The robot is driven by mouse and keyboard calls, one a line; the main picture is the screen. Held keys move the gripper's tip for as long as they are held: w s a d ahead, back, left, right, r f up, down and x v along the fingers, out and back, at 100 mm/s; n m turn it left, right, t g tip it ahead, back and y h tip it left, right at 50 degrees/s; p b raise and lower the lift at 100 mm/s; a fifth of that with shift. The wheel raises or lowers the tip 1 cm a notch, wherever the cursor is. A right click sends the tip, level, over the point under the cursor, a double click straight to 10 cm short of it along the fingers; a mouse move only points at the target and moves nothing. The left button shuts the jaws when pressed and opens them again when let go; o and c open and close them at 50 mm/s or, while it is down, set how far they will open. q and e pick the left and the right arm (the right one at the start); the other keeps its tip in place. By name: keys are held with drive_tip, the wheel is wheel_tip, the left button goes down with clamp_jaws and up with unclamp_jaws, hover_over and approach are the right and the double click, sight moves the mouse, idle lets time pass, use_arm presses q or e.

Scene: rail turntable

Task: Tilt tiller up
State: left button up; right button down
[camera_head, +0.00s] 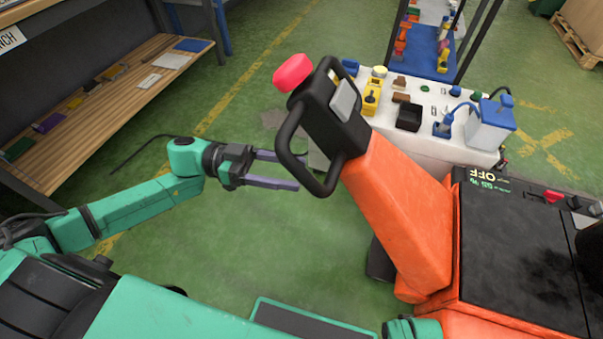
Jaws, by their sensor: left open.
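The tiller (399,205) is a thick orange arm that rises from an orange and black machine and leans up to the left. Its black head (335,108) has a grey panel, a red knob (292,73) on top and a black loop handle (287,151) on its left side. My left gripper (300,171) is open, with its two grey fingers pointing right at the loop handle. The finger ends reach the handle's lower left part in the picture. I cannot tell whether they touch it. My right gripper is not in view.
A wooden-topped bench (105,105) with small items stands at left. Behind the tiller is a white surface (440,150) with several small objects. The machine's black top (520,250) lies at right. Green floor (245,230) is clear below my left gripper.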

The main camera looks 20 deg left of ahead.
use_arm(q)
drive_tip(key=d, duration=0.3)
drive_tip(key=shift+w, duration=0.1)
drive_tip(key=shift+a, duration=0.1)
clamp_jaws()
idle(1.2)
